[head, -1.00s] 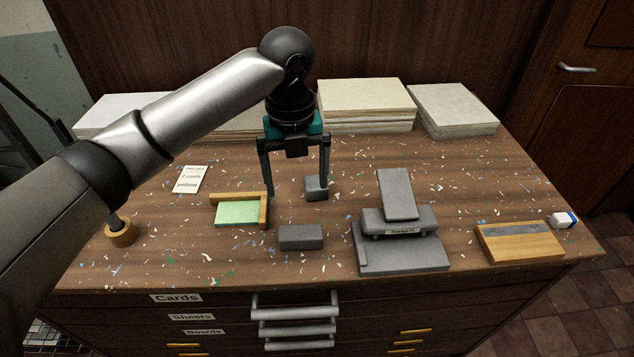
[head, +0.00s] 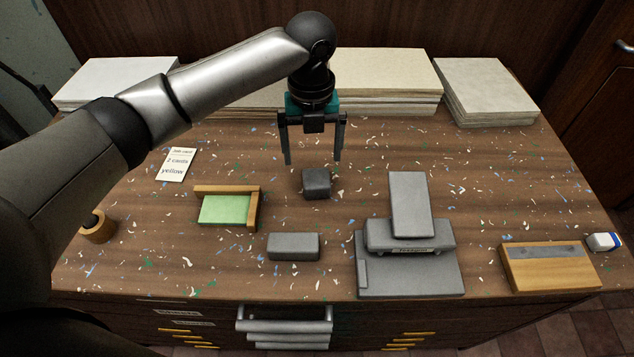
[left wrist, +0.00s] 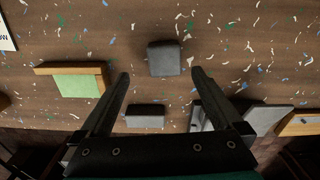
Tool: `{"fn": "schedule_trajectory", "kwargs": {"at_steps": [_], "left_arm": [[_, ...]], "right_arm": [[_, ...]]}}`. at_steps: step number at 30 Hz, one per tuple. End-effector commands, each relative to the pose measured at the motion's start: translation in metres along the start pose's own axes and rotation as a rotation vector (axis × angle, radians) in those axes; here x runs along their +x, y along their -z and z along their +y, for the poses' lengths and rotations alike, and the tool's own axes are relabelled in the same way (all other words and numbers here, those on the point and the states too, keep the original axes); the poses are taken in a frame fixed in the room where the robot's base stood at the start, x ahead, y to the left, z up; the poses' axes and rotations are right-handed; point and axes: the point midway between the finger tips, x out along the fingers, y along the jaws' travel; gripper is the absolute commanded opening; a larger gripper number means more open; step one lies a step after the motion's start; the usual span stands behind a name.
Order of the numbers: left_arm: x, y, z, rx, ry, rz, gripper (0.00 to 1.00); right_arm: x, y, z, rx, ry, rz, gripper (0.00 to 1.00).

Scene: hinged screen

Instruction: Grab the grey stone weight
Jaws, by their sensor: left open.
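A small dark grey block (head: 316,184), nearly cube-shaped, stands on the worktop near the middle. A longer, lower grey block (head: 293,247) lies nearer the front edge. Both are plain grey, and I cannot tell for sure which is the stone weight. My left gripper (head: 313,162) is open and empty, pointing down, its tips just above the cube-like block in the picture. In the left wrist view the cube-like block (left wrist: 164,58) shows between and a little beyond the fingertips (left wrist: 160,73), apart from both. The longer block (left wrist: 145,115) shows between the fingers. My right gripper is not in view.
A grey stepped device (head: 410,275) stands right of the blocks. A wooden corner frame with a green card (head: 226,209) lies to the left. A wooden block with a grey strip (head: 550,271) and an eraser (head: 604,242) are far right. Paper stacks (head: 487,92) line the back.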

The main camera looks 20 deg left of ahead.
Motion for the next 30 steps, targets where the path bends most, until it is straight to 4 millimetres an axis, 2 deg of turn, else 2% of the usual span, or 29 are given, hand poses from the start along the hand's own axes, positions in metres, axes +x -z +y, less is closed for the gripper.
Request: {"fn": "schedule_trajectory", "kwargs": {"at_steps": [3,11,21,28,30], "left_arm": [[0.018,0.000,0.000,0.000,0.000,0.001,1.00],[0.032,0.001,-0.002,0.001,0.001,0.001,1.00],[0.077,0.004,-0.007,0.001,-0.001,0.000,1.00],[0.078,0.004,-0.007,0.001,0.001,-0.002,1.00],[0.078,0.004,-0.007,0.001,0.001,-0.002,0.92]], "right_arm": [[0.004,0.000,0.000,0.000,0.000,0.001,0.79],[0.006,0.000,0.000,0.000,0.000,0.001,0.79],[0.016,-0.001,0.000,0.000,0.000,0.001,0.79],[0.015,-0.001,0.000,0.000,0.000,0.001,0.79],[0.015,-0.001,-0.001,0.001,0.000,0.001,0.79]]}}
